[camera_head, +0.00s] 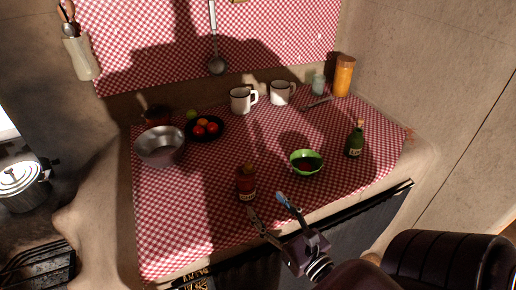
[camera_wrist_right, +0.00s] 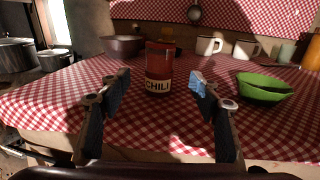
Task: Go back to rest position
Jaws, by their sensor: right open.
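My right gripper (camera_head: 268,204) reaches in from the lower right over the front edge of the checkered counter. Its two fingers are spread apart and nothing is between their tips. In the right wrist view the open fingers (camera_wrist_right: 156,88) frame a red chili bottle (camera_wrist_right: 158,68), which stands upright beyond them. The same chili bottle (camera_head: 246,184) stands near the counter's front in the head view, just past the fingertips. My left gripper does not show in either view.
A metal bowl (camera_head: 160,146), a dark plate of tomatoes (camera_head: 205,137) and white mugs (camera_head: 242,100) stand further back. The cloth's front left (camera_head: 180,225) is clear.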

